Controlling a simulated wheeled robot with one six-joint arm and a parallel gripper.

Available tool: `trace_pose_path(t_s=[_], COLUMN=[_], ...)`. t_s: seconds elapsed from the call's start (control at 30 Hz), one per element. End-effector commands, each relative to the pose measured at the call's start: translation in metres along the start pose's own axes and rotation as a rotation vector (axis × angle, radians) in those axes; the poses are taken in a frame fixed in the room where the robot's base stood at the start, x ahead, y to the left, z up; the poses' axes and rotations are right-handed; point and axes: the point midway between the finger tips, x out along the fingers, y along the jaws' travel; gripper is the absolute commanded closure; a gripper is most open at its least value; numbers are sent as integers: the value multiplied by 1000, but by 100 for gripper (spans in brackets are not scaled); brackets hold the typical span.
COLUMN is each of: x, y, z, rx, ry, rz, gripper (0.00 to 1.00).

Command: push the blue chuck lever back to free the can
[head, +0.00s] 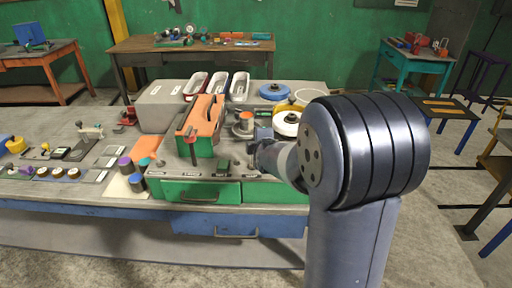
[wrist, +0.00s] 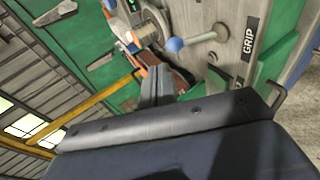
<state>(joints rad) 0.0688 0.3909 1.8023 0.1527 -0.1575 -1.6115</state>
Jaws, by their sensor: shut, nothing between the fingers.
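The lever (wrist: 200,38) shows in the wrist view as a pale rod with a blue ball knob (wrist: 174,45), beside a "GRIP" label (wrist: 249,38). A can with an orange band (wrist: 128,38) stands in the round grey chuck (wrist: 152,22). In the head view the can (head: 247,124) sits upright near the middle of the bench station. My gripper (wrist: 158,84) is shut and empty, its fingertips a little apart from the knob in the picture. In the head view my gripper (head: 256,152) is just in front of the chuck; the lever cannot be made out there.
An orange-topped green block with a red lever (head: 204,125) stands left of the chuck. Green drawers (head: 200,192) form the station's front. A grey box (head: 160,108) and several trays (head: 217,85) stand behind.

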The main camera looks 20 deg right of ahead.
Motion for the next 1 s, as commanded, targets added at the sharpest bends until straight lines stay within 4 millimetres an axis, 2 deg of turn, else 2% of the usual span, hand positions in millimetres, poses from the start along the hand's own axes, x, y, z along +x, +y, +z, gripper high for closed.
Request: trace_pose_path(t_s=[0.3, 0.5, 1.0], x=[-50, -71, -76], y=[12, 16, 15], z=[0, 0, 0], rx=[0, 0, 1], ry=[1, 0, 0], rz=[1, -1, -2], gripper=[100, 100, 100])
